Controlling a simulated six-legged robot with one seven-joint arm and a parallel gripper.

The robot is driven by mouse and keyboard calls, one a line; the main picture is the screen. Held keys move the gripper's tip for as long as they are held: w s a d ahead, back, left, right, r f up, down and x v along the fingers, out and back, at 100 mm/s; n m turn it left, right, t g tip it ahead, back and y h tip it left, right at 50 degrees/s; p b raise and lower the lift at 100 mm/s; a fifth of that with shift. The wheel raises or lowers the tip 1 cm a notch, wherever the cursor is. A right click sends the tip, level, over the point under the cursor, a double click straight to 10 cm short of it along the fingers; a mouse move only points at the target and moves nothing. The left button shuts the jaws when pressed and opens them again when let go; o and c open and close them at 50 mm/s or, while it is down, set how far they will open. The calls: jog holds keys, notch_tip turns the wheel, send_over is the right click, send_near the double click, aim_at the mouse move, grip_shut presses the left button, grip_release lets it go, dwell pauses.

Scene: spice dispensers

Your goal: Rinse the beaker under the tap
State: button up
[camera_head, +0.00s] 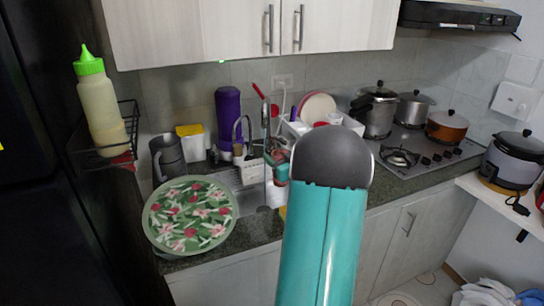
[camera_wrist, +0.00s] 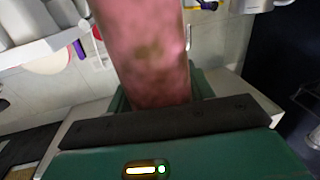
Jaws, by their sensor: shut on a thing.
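My gripper (camera_head: 279,172) shows as a small teal part over the sink (camera_head: 252,196), partly hidden by my arm. In the wrist view, a large blurred pinkish-red object (camera_wrist: 147,55) stands out from the jaws, and the gripper is shut on it. A bit of red below the gripper (camera_head: 276,196) may be the same object. I cannot tell whether it is the beaker. The tap (camera_head: 239,124) curves up behind the sink, left of my gripper. A tall pale pipe with a red top (camera_head: 265,118) stands close beside my gripper.
A floral plate (camera_head: 190,215) stands at the counter's front left, before a dark grey jug (camera_head: 167,157). A purple bottle (camera_head: 228,118) is behind the sink. A rack with a squeeze bottle (camera_head: 99,105) hangs left. The stove with pots (camera_head: 375,110) is right. Cabinets (camera_head: 245,30) hang above.

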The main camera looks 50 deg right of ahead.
jog(key=shift+s+d, duration=0.15)
jog(key=shift+d, duration=0.2)
jog(key=shift+w+d+f, duration=0.25)
jog(key=shift+w, duration=0.35)
jog(key=shift+w+d+f, duration=0.15)
jog(key=shift+w+d, duration=0.3)
jog(key=d+f+x, duration=0.1)
jog(key=f+x, duration=0.1)
jog(key=x, duration=0.9)
jog(key=shift+s+d, duration=0.25)
jog(key=shift+s, duration=0.05)
